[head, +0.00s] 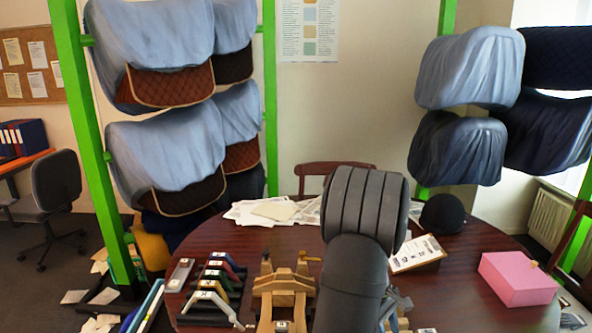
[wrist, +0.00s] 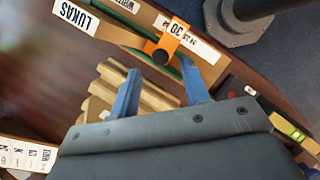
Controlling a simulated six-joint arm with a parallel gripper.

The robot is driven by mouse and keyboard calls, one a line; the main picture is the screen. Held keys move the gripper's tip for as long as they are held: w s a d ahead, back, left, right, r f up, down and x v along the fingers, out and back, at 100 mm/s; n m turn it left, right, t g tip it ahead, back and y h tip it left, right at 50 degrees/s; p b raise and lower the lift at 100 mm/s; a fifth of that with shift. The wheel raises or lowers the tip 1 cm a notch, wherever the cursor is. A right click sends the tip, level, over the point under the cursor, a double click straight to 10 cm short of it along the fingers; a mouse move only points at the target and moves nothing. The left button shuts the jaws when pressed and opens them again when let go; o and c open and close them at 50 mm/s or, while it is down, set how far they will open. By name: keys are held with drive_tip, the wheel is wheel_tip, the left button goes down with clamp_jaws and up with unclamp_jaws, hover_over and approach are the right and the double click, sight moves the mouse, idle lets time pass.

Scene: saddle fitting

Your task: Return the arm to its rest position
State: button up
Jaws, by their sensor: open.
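Beyond the fingertips is an orange piece (wrist: 171,41) marked 30, with a dark round knob. Light wooden parts (wrist: 150,96) lie under and between the fingers. Whether the fingers touch any of these cannot be told.
On the table (head: 455,295) stand a wooden frame (head: 284,287), a rack of coloured angled pieces (head: 213,285), a pink box (head: 517,279), a clipboard (head: 416,254) and a black helmet (head: 442,213). Saddle covers hang on green posts. A white LUKAS label (wrist: 76,16) shows in the wrist view.

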drive_tip(key=x, duration=0.3)
drive_tip(key=shift+s+f, duration=0.1)
drive_tip(key=shift+f, duration=0.2)
drive_tip(key=shift+a, duration=0.2)
drive_tip(key=shift+r, duration=0.1)
